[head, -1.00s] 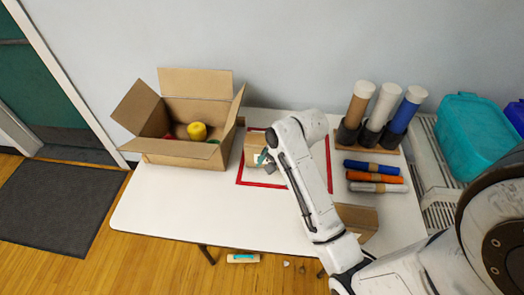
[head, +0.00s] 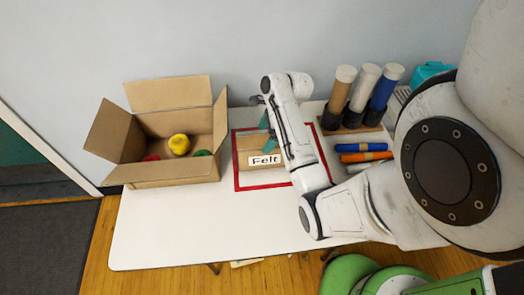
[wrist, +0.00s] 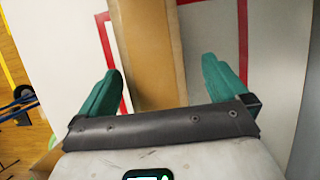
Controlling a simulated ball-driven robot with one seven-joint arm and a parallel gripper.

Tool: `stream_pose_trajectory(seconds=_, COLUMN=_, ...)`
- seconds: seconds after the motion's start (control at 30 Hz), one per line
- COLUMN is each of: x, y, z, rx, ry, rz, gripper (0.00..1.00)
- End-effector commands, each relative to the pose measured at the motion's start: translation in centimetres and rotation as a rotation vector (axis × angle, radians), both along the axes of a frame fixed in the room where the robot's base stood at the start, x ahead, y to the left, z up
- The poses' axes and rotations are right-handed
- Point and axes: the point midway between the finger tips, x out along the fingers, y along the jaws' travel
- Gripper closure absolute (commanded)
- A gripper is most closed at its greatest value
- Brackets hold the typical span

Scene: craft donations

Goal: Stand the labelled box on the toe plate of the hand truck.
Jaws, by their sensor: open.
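The labelled box (head: 247,157), brown cardboard with a white "Felt" label, sits inside a red outlined square on the white table. My gripper (head: 268,133) is over the box with its teal fingers apart. In the wrist view the box (wrist: 150,45) runs between the open fingers (wrist: 163,82), close to the left one, with a wider gap to the right one. My arm hides the box's right part. I cannot make out the hand truck or its toe plate.
An open carton (head: 170,172) with coloured balls inside stands at the table's left. Upright tubes (head: 362,92) in dark holders and lying rolls (head: 362,147) are on the right. The white table (head: 190,225) is clear at front left.

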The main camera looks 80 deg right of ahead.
Motion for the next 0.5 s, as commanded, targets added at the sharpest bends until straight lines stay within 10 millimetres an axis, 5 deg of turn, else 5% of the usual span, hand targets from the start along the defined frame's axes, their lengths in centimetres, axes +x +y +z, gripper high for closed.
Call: stream_pose_trajectory(seconds=0.5, x=1.3, y=1.3, z=-5.1, rx=-0.001, ry=0.001, rz=0.001, gripper=0.00)
